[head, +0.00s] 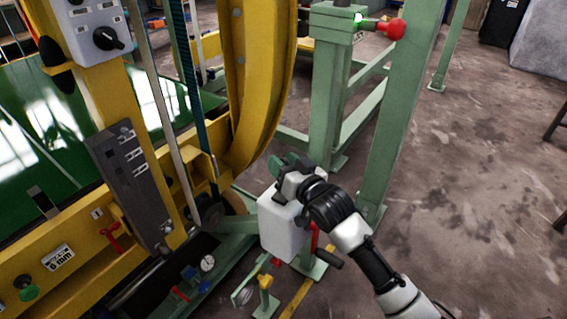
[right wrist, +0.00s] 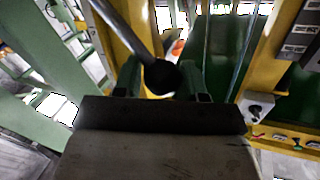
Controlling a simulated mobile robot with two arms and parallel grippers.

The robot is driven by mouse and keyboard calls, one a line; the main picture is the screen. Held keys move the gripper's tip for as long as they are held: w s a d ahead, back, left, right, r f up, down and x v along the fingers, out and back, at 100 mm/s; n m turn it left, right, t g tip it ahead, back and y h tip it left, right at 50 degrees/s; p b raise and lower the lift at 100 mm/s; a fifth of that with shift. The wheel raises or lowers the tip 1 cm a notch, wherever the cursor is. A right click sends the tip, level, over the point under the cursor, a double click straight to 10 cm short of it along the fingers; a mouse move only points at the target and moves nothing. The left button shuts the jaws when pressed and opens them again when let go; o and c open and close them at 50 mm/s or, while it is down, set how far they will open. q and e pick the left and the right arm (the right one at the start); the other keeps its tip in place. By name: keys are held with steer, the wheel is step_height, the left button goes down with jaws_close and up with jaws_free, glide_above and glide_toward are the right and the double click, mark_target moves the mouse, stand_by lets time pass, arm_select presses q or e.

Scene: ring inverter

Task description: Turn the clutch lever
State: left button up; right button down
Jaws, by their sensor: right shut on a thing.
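The lever shows in the right wrist view as a grey rod ending in a black ball knob (right wrist: 160,77); I take it to be the clutch lever. My right gripper (right wrist: 160,80) has its two green fingers on either side of this knob and is shut on it. In the head view my right gripper (head: 283,163) reaches in from the lower right, beside the yellow curved frame. There the wrist and fingers hide the knob, and I cannot make out the rod. My left gripper is in neither view.
The yellow machine frame (head: 262,85) and a grey switch panel (head: 130,185) stand to the left. A green post (head: 330,90) rises behind my gripper, with a red knob (head: 390,28) near its top. Small valves and a gauge (head: 207,263) sit low. Open floor (head: 470,200) lies right.

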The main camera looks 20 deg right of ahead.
steer(key=w+d+r+m+p, duration=0.1)
steer(key=p, duration=0.2)
steer(key=shift+r+g+p, duration=0.15)
steer(key=shift+g+p, duration=0.15)
steer(key=shift+p, duration=0.1)
steer(key=d+m+p, duration=0.1)
steer(key=p, duration=0.1)
steer(key=w+d+m+g+p, duration=0.1)
steer(key=p, duration=0.1)
steer(key=shift+w+r+m, duration=0.25)
steer(key=shift+m, duration=0.05)
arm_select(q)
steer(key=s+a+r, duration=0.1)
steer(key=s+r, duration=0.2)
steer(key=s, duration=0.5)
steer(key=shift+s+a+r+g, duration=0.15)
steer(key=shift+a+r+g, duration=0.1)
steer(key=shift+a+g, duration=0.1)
arm_select(e)
steer(key=shift+w+d+f+m+g, duration=0.3)
steer(key=shift+w+d+m, duration=0.15)
steer(key=shift+m, duration=0.15)
steer(key=c, duration=0.7)
jaws_free()
steer(key=shift+a, duration=0.1)
steer(key=shift+c, duration=0.2)
